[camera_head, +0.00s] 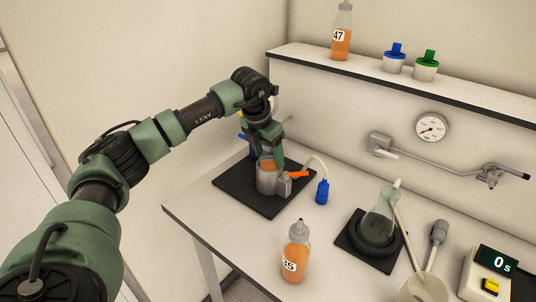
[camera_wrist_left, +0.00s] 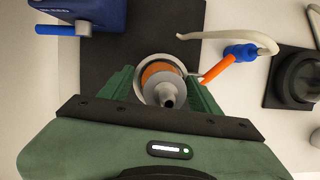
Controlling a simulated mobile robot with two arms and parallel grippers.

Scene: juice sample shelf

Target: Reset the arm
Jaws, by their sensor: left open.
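My left arm reaches in from the left, and its left gripper (camera_head: 270,158) points down at a grey metal cup (camera_head: 266,184) on a black mat (camera_head: 232,190). In the left wrist view a bottle with orange juice (camera_wrist_left: 166,84) and a grey nozzle cap stands inside the round cup. The two green fingers of the left gripper (camera_wrist_left: 160,92) are spread on either side of it. I cannot tell whether they touch the bottle. My right gripper is not in view.
A juice bottle marked 35 (camera_head: 296,254) stands at the table's front. A bottle marked 47 (camera_head: 342,34) and blue-lidded (camera_head: 395,60) and green-lidded (camera_head: 426,68) jars stand on the shelf. A flask (camera_head: 380,218), a blue-capped tube (camera_head: 322,190) and a timer (camera_head: 490,272) are to the right.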

